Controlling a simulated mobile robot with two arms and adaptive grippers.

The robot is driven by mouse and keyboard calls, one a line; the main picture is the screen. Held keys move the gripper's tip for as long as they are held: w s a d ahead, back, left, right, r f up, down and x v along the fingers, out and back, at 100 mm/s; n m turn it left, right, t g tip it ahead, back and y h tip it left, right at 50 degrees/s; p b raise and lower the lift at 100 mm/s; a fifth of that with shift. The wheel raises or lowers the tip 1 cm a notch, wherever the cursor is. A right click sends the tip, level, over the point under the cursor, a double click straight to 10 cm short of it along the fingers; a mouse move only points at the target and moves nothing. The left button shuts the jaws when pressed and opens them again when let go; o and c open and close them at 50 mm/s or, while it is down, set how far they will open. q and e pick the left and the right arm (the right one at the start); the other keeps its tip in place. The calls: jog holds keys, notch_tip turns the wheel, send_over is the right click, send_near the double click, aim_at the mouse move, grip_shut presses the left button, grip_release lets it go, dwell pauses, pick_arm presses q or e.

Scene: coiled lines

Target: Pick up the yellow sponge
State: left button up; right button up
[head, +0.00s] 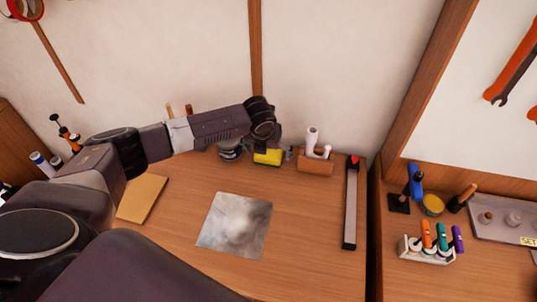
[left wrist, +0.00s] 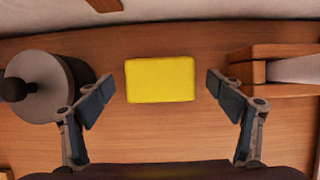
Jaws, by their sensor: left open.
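The yellow sponge (head: 268,158) lies on the wooden table near its back edge. In the left wrist view the sponge (left wrist: 160,80) is a flat yellow block on the wood, seen between and slightly beyond the two fingertips. My left gripper (left wrist: 159,97) is open, with clear gaps between each finger and the sponge. In the head view my left arm reaches over the table from the left, and the gripper is mostly hidden behind the wrist above the sponge. My right gripper is in neither view.
A dark round container (head: 229,154) stands close left of the sponge. A wooden block with white pieces (head: 316,166) stands close right. A metal sheet (head: 235,225) and a tan board (head: 142,198) lie nearer.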

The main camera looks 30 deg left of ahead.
aim_at(268, 154)
pick_arm(q)
jog(key=shift+c, duration=0.4)
jog(key=c, duration=1)
jog(key=shift+r, duration=0.1)
notch_tip(268, 154, up, 20)
jog(key=b, duration=0.3)
